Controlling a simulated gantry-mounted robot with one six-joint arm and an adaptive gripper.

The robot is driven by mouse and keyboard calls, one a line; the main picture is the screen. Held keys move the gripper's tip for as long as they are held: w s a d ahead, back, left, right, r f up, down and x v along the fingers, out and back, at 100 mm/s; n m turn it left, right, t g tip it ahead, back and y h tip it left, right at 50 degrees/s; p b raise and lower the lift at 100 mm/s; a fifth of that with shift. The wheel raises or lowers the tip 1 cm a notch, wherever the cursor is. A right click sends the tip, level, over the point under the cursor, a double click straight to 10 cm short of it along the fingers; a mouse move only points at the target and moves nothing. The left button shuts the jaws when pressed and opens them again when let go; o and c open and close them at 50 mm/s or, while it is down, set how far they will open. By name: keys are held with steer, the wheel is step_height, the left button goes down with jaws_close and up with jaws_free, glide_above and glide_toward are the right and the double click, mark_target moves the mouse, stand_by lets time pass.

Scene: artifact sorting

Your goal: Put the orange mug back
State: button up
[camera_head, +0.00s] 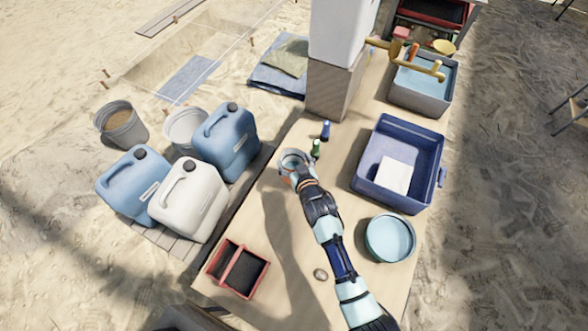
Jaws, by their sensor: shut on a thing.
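My gripper (294,172) is at the left edge of the wooden table, shut on a small round-rimmed vessel (291,156). Its rim looks pale grey and its inside bluish. The gripper hides most of its side, so I cannot tell its body colour or whether it is the orange mug. I cannot tell whether it touches the table. No other mug is clearly visible; a small orange thing (413,50) shows at the far end by the basin, too small to identify.
A green bottle (316,149) and a blue bottle (326,131) stand close beyond my gripper. A blue crate (366,181) and a round water bowl (370,238) are to the right. A red divided tray (214,263) is at the near left. Jerrycans (190,205) stand left of the table.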

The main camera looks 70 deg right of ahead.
mark_target(294, 167)
steer(key=shift+f+b, duration=0.75)
steer(key=shift+f, duration=1.3)
steer(key=shift+f, duration=0.2)
steer(key=o, duration=1.7)
steer(key=shift+c, duration=0.2)
steer(key=shift+r, duration=0.25)
steer(key=p+v, duration=0.3)
steer(key=v, duration=0.9)
